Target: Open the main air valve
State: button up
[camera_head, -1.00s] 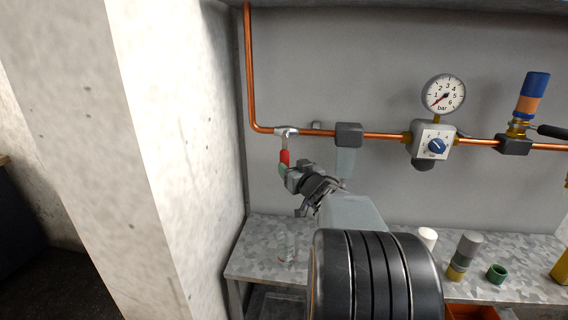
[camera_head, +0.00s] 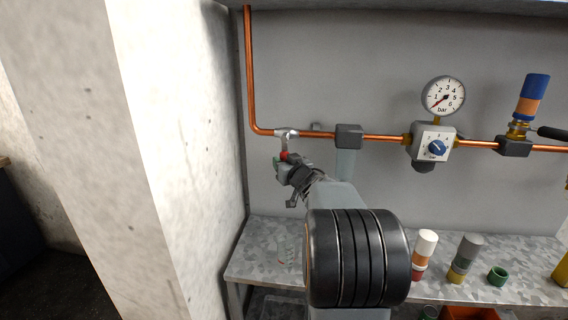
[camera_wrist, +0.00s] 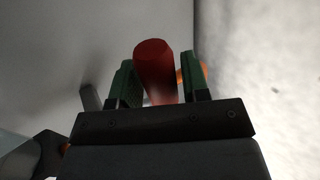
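The main air valve (camera_head: 287,133) sits on the copper pipe at the left, just right of the pipe's bend. Its lever hangs down and ends in a red grip (camera_head: 284,155). My gripper (camera_head: 281,161) is at the lower end of this lever. In the wrist view, the red grip (camera_wrist: 154,70) stands between my two green fingertips (camera_wrist: 160,85). The fingers are apart, with a gap visible between the left finger and the grip, so the gripper looks open around it. My gripper hides part of the grip in the head view.
A pressure gauge (camera_head: 443,96) with a regulator (camera_head: 433,142) is right of the valve, with a blue-and-orange fitting (camera_head: 530,98) beyond. Several small cylinders stand on the metal bench (camera_head: 262,262) below. A concrete pillar (camera_head: 165,150) rises close at the left.

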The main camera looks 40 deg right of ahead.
grip_shut()
jog(key=shift+d+r+p, duration=0.1)
jog(key=shift+p, duration=0.25)
